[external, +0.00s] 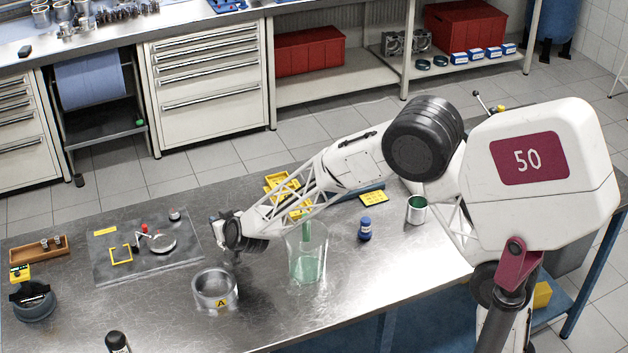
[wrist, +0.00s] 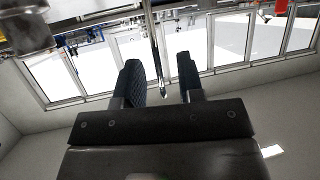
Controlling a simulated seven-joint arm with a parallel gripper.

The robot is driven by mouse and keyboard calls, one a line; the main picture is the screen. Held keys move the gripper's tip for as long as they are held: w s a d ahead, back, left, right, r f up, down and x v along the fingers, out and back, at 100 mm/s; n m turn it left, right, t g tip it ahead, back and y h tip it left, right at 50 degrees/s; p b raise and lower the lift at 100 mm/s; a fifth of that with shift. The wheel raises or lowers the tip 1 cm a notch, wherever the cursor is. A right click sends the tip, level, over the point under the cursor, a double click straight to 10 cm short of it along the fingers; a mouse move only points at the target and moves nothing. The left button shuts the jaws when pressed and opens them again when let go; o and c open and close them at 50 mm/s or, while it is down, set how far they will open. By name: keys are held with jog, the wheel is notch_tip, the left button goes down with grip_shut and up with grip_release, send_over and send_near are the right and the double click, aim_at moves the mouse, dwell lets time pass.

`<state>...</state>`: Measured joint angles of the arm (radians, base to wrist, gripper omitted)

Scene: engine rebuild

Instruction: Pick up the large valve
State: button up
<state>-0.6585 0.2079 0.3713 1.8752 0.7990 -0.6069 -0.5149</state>
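My gripper (external: 224,238) is low over the bench, just behind and above the metal ring marked A (external: 215,303). In the wrist view its two dark ribbed fingers (wrist: 160,82) stand apart. A thin metal rod with a pointed tip (wrist: 158,60) comes in from the top of the wrist view and ends between the fingers, with gaps visible on both sides. It looks like a valve stem, but I cannot tell whether it is the large valve's. A round pale metal disc (external: 162,243) lies on the grey plate (external: 110,262); I cannot tell whether it is a valve.
A clear beaker with green liquid (external: 307,262) stands right of my gripper. A black-capped bottle (external: 117,342) is in front.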

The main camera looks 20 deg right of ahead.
jog(key=shift+w, duration=0.15)
jog(key=shift+c, duration=0.3)
grip_shut()
